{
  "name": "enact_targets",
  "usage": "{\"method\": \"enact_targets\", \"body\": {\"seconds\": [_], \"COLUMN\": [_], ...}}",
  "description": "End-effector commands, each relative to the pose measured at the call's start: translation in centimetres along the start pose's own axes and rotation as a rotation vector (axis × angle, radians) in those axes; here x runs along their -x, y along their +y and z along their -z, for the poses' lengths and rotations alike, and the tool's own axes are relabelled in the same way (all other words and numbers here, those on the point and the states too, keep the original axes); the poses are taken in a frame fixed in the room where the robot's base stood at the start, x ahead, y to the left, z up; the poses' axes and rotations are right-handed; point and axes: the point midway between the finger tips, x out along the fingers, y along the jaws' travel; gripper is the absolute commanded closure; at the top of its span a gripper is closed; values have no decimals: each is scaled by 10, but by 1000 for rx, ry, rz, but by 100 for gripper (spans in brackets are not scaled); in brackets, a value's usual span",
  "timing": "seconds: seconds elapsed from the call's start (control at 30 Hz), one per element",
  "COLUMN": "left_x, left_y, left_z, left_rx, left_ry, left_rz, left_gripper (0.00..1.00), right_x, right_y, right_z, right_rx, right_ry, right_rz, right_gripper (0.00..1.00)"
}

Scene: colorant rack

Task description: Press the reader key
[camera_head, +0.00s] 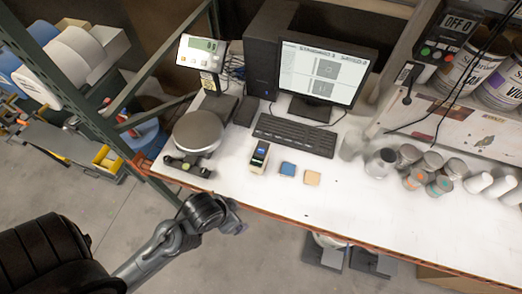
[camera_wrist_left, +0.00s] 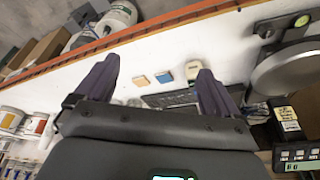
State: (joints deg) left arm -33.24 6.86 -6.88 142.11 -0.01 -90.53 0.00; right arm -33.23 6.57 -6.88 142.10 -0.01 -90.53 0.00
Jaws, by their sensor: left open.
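The reader (camera_head: 260,157) is a small pale upright device with a dark screen on the white bench, just right of the round scale pan. It also shows in the left wrist view (camera_wrist_left: 193,72), near the tip of the right-hand finger. Its key is too small to make out. My left gripper (camera_head: 236,220) is in front of the bench's front edge, below and left of the reader and apart from it. In the left wrist view its two dark fingers (camera_wrist_left: 158,65) are spread with nothing between them. My right gripper is in neither view.
A blue tile (camera_head: 288,169) and a tan tile (camera_head: 312,178) lie right of the reader. Several jars (camera_head: 381,163) stand to the right. The bench's front strip is clear.

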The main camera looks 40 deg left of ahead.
Motion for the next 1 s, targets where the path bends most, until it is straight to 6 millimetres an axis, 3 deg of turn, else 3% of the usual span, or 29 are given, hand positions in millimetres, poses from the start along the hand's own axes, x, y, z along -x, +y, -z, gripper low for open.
{"method": "enact_targets", "body": {"seconds": [0.07,0.63,1.0], "left_x": [0,0,0], "left_y": [0,0,0], "left_z": [0,0,0], "left_rx": [0,0,0], "left_ry": [0,0,0], "left_rz": [0,0,0], "left_gripper": [10,98,100], "right_x": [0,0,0], "right_y": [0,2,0], "right_z": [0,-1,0], "right_rx": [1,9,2], "right_ry": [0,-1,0], "right_rz": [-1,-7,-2], "right_gripper": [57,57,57]}}
